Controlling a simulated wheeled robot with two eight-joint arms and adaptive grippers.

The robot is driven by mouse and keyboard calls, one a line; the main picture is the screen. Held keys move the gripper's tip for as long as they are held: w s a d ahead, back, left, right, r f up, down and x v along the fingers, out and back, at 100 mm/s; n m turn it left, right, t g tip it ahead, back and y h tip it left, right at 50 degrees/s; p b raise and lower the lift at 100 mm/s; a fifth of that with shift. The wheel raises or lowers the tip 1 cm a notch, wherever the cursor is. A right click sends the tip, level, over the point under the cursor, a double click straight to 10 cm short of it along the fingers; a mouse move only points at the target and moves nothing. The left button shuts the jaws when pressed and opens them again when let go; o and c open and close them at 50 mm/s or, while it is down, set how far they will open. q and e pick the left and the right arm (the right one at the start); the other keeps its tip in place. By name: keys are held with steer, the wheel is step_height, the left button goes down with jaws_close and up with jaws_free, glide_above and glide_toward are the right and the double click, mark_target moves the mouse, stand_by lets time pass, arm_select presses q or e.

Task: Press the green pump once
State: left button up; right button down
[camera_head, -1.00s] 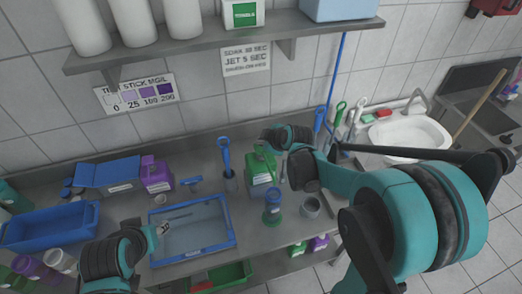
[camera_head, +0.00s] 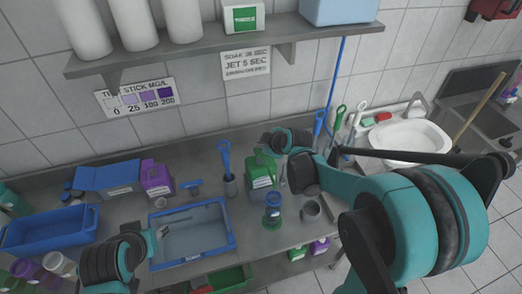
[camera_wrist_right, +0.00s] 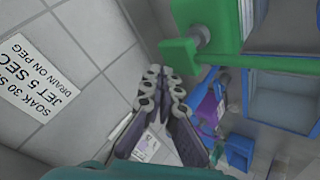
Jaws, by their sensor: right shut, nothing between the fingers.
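The green jug (camera_head: 260,172) with a white label stands on the steel counter, and my right arm partly covers its top. In the right wrist view the green pump (camera_wrist_right: 178,54) is close, at the top, with a round grey part at its side. My right gripper (camera_head: 264,152) is over the jug's top in the head view. In the right wrist view its fingers (camera_wrist_right: 163,78) are shut and empty, just below the green pump; I cannot tell whether they touch it. My left gripper (camera_head: 162,232) is over the left edge of the blue tray (camera_head: 233,240); its opening is unclear.
A green bottle with a blue top (camera_head: 273,210) and a grey cup (camera_head: 311,209) stand in front of the jug. A blue-handled tool (camera_head: 225,160) stands in a holder to its left. A shelf (camera_head: 215,47) runs above, and a sink (camera_head: 405,140) is at right.

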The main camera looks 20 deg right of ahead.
stand_by(0.3)
steer(key=shift+f+b, duration=0.45)
steer(key=shift+f+b, duration=0.85)
steer(key=shift+f, duration=0.05)
stand_by(0.8)
steer(key=shift+r, duration=0.1)
stand_by(0.4)
steer(key=shift+r+p, duration=1.05)
steer(key=shift+r, duration=0.2)
step_height(320, 180, up, 5)
steer(key=p, duration=0.4)
